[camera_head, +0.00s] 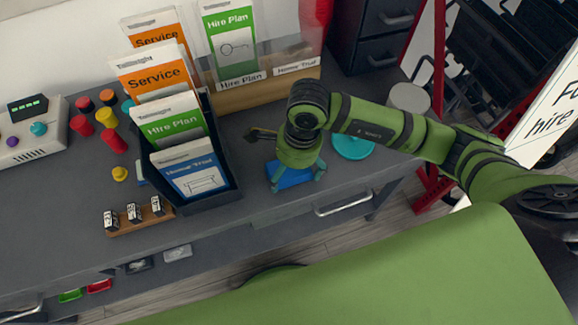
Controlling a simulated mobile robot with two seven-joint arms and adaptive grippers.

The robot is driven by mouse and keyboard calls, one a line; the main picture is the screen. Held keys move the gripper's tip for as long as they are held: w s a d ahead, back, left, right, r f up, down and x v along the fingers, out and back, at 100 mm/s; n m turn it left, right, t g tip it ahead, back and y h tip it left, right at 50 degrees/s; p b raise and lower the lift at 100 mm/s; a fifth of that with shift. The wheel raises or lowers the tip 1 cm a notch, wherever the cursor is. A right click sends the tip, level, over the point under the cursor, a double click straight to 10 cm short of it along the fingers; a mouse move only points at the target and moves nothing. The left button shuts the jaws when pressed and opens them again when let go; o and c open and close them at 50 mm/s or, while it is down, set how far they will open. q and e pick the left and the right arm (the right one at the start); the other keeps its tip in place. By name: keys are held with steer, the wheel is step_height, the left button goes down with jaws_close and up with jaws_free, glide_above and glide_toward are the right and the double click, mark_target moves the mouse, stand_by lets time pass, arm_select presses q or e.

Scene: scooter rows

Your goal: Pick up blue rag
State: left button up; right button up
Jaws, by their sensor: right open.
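A blue rag (290,176) lies on the dark grey counter (225,222) near its front edge, right of the leaflet holder. My right gripper (296,181) points down over the rag from above, with its teal fingertips apart on either side of it. The jaws are open. The gripper body hides the rear part of the rag, and I cannot tell whether the fingertips touch it. My left gripper is not in view.
A dark leaflet holder (228,190) stands close to the left. A teal round disc (353,145) lies to the right, below my arm, near a grey cylinder (409,97). A wooden stamp rack (140,222) is at the front left. A drawer handle (343,204) sticks out below the edge.

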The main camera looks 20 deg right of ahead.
mark_target(292, 175)
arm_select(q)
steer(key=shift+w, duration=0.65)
arm_select(e)
steer(key=c, duration=0.8)
steer(key=shift+r, duration=0.45)
steer(key=r, duration=0.3)
steer(key=shift+s+d+r+b, duration=0.2)
steer(key=shift+s+r+b, duration=0.1)
steer(key=shift+b, duration=0.1)
arm_select(q)
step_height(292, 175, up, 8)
steer(key=p, duration=0.9)
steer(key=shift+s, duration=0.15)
arm_select(e)
steer(key=s+d+r, duration=0.2)
steer(key=s, duration=0.1)
steer(key=s+d+r, duration=0.2)
steer(key=s, duration=0.1)
steer(key=s+d+r, duration=0.2)
steer(key=s, duration=0.1)
steer(key=shift+s+r, duration=0.15)
steer(key=shift+r, duration=0.15)
